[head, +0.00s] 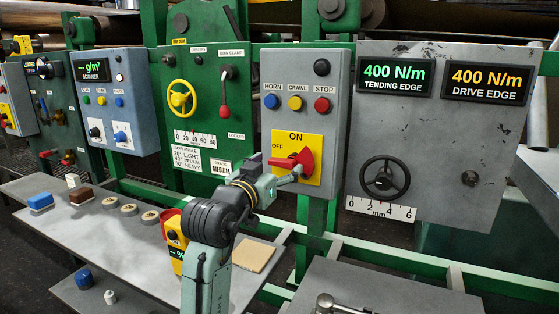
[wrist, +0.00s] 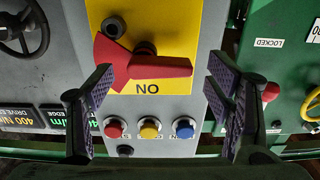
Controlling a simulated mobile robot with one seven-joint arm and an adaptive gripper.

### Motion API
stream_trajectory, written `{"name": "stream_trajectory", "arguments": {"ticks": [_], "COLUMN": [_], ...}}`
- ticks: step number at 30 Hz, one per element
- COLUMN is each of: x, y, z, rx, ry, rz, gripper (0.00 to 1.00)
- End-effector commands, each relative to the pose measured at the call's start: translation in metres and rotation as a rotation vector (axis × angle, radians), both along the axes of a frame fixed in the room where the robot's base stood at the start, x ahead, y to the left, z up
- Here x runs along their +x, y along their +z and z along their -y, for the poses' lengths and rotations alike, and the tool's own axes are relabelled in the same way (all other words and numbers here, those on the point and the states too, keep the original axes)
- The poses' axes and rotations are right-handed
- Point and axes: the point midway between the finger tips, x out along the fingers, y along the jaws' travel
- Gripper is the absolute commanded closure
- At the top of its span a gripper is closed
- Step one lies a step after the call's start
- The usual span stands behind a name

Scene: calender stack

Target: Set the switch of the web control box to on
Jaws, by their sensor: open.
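The web control box (head: 335,130) is a grey panel with HORN, CRAWL and STOP buttons. Its red switch handle (head: 283,162) sits on a yellow plate (head: 312,143) marked ON at the top and OFF at the left. The handle points left, towards the OFF side. In the wrist view, which is upside down, the red handle (wrist: 150,68) lies roughly crosswise, its narrow end to the right. My gripper (head: 275,170) is open in front of the switch, its fingers (wrist: 160,85) spread to either side of the handle. I cannot tell whether either finger touches it.
The blue (head: 271,101), yellow (head: 295,103) and red (head: 322,105) buttons sit above the switch. A gauge panel with a black handwheel (head: 384,178) is to the right. A green panel with a yellow handwheel (head: 180,98) and red-tipped lever (head: 225,95) is left.

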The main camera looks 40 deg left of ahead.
Motion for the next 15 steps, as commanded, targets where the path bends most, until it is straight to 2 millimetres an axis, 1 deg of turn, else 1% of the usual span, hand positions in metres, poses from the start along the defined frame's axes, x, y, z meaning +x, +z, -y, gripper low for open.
{"name": "stream_trajectory", "arguments": {"ticks": [3, 6, 14, 15], "x": [0.011, 0.016, 0.017, 0.017], "y": [0.001, 0.000, 0.000, 0.000], "z": [-0.003, -0.004, -0.004, -0.004], "rx": [0.000, 0.000, 0.000, 0.000], "ry": [0.000, 0.001, 0.001, 0.001], "rz": [0.000, 0.000, 0.000, 0.001], "gripper": [0.27, 0.27, 0.27, 0.29]}}
